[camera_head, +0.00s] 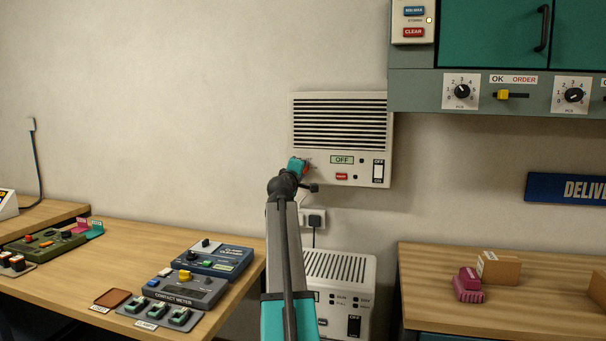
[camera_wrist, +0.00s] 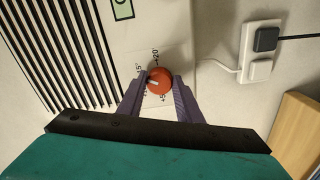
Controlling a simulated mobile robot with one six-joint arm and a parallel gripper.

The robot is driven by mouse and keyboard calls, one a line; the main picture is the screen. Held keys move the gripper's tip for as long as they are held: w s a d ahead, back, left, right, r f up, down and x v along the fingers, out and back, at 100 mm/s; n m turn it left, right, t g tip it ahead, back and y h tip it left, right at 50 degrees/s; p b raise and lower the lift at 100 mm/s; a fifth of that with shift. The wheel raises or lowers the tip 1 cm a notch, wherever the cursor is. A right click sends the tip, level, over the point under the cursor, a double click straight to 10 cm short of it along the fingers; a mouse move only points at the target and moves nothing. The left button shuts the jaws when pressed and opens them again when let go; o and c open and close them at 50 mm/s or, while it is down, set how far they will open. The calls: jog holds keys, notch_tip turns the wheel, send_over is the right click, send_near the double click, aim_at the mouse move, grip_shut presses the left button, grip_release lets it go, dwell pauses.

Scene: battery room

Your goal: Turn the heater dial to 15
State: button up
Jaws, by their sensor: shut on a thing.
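The heater (camera_head: 340,105) is a cream wall unit with dark slats. Its display (camera_head: 342,160) reads OFF. My gripper (camera_head: 299,166) is at the heater's lower left corner, hiding most of the dial in the head view. In the wrist view, the dial (camera_wrist: 159,80) is a round orange-red knob with a pale pointer mark. My gripper (camera_wrist: 160,84) is shut on it, one purple finger on each side. The pale mark points to the left in the wrist view. Printed numbers around the dial include 20 and, partly hidden, what looks like 15; the exact setting is hard to read.
A wall socket (camera_head: 316,219) with a plug is below. A second cream unit (camera_head: 350,262) stands underneath, between two wooden tables. A teal cabinet (camera_head: 490,35) hangs at right.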

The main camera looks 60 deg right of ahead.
jog(key=shift+f, duration=0.3)
jog(key=o, duration=0.9)
jog(key=shift+a, duration=0.1)
jog(key=shift+c, duration=0.2)
jog(key=shift+o, duration=0.9)
jog(key=shift+r, duration=0.2)
jog(key=shift+a, duration=0.1)
jog(key=v, duration=1.3)
jog(key=shift+a, duration=0.25)
jog(key=shift+s, duration=0.1)
